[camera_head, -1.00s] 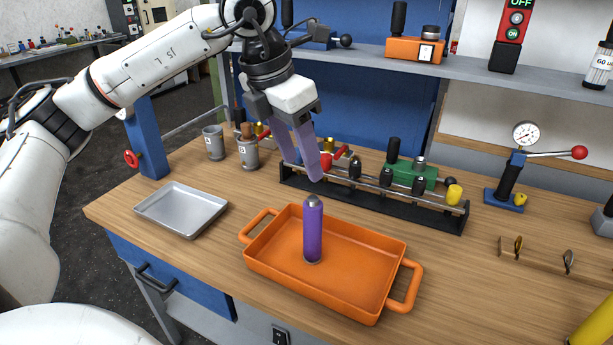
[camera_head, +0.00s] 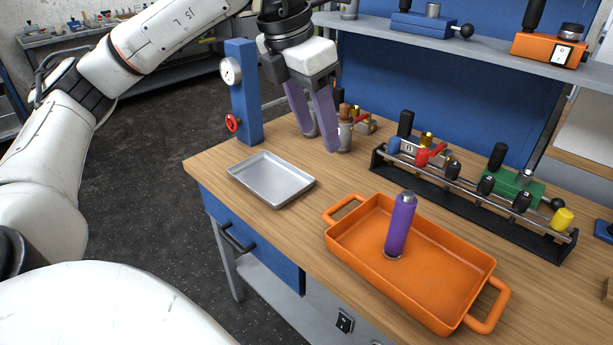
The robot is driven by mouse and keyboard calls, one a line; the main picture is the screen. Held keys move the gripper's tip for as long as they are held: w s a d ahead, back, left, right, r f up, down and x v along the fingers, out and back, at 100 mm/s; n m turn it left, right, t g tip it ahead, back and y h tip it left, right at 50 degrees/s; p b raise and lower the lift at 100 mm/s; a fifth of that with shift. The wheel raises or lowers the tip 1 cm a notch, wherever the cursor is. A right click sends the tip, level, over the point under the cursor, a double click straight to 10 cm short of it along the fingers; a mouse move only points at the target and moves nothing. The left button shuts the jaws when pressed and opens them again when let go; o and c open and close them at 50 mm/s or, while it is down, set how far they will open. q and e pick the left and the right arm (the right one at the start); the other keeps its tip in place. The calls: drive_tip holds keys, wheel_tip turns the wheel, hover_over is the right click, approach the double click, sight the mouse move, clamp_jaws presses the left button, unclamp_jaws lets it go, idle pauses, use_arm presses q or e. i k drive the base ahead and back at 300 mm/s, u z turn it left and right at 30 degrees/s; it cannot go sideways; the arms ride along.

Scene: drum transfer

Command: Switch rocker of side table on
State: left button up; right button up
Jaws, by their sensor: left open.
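A black rocker switch (camera_head: 344,322) sits on the grey front panel below the wooden tabletop (camera_head: 215,160), at the bottom of the view. It is small, and I cannot tell which way it is tipped. My left gripper (camera_head: 321,142) hangs over the back left of the tabletop with its two purple fingers pointing down. The fingers are apart with nothing between them. It is well above and behind the rocker and partly hides the cups there. My right gripper is not in view.
A silver tray (camera_head: 272,181) and an orange pan (camera_head: 430,302) holding a purple bottle (camera_head: 400,225) stand on the table. A blue post (camera_head: 243,95) with a gauge is at the left. A black rack (camera_head: 480,207) runs along the back. A blue drawer (camera_head: 255,245) is in front.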

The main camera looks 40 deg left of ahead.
sight(344, 321)
drive_tip(key=u, duration=0.95)
